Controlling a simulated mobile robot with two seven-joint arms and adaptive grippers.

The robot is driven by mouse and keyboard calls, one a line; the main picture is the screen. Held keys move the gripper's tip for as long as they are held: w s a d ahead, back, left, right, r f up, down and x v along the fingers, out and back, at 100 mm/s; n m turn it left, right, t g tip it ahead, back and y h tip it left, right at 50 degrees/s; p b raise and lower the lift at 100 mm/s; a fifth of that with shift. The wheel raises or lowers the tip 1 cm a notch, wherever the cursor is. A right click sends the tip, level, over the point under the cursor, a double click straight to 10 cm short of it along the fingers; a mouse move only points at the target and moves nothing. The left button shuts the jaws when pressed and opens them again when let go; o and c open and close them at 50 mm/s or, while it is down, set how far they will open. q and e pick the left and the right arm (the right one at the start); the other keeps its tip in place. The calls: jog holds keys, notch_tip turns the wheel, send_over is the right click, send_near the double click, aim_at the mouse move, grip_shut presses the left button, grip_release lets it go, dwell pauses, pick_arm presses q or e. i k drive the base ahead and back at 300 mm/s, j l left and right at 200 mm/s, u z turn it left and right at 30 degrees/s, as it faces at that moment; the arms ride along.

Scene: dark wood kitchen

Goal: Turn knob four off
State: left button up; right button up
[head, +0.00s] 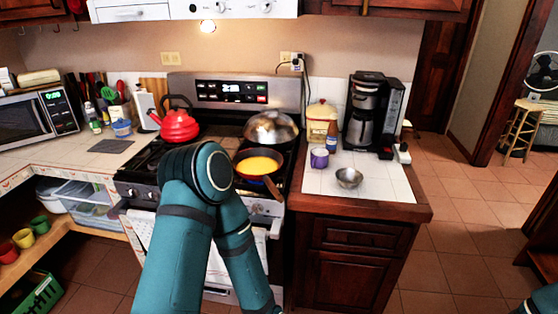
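The stove (280,92) stands in the middle with its knob row along the front edge. Dark knobs (135,193) show at the left end of that front panel. The panel's middle is hidden behind my teal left arm, and its right part (262,209) shows only in part, so I cannot tell which knob is four or how it is set. My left arm reaches up in front of the stove and bends at the panel. Its gripper is not visible. Only a bit of my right arm shows at the bottom right corner, with no gripper.
A red kettle (178,124), a domed metal lid (270,127) and a pan with yellow contents (258,164) are on the stovetop. The pan's handle points toward the front right. A towel (137,232) hangs on the oven front.

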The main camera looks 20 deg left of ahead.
aim_at(257, 208)
jog(key=i+j+u, duration=0.45)
jog(key=j, duration=0.15)
jog(key=i+j+u, duration=0.5)
jog(key=k+j, duration=0.05)
jog(key=k, duration=0.05)
